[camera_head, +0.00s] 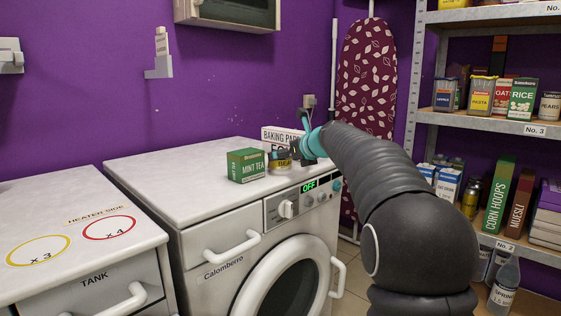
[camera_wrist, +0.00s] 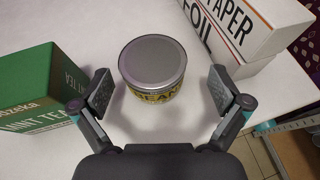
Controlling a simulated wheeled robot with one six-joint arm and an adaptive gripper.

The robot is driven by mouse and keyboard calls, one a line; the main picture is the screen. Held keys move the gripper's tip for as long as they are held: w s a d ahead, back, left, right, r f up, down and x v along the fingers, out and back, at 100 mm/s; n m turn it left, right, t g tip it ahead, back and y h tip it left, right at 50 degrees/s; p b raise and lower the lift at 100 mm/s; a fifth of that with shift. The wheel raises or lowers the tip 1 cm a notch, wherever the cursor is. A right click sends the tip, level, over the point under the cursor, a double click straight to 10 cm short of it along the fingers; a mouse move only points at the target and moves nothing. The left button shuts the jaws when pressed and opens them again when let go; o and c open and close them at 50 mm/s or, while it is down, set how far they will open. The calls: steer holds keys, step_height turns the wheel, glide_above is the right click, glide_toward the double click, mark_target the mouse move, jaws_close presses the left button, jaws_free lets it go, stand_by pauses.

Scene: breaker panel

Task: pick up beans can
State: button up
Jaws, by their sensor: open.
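The beans can (camera_wrist: 152,66) stands upright on the white washing machine top, with a grey metal lid and a yellow label partly reading "BEAN". In the wrist view it is just ahead of my open gripper (camera_wrist: 161,93), between the lines of the two fingers and apart from both. In the head view the can (camera_head: 280,163) is partly hidden by my gripper (camera_head: 283,154).
A green mint tea box (camera_head: 246,165) stands left of the can, close to my left finger. White baking paper and foil boxes (camera_wrist: 250,30) stand right and behind. The machine's front edge is near. A stocked shelf (camera_head: 480,122) stands at right.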

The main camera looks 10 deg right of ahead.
steer(key=shift+a+r+x, duration=0.1)
steer(key=shift+a+x, duration=0.05)
steer(key=shift+x, duration=1.25)
steer(key=shift+a+r+x, duration=0.1)
steer(key=shift+a+x, duration=0.1)
steer(key=shift+x, duration=1.15)
steer(key=c, duration=1.4)
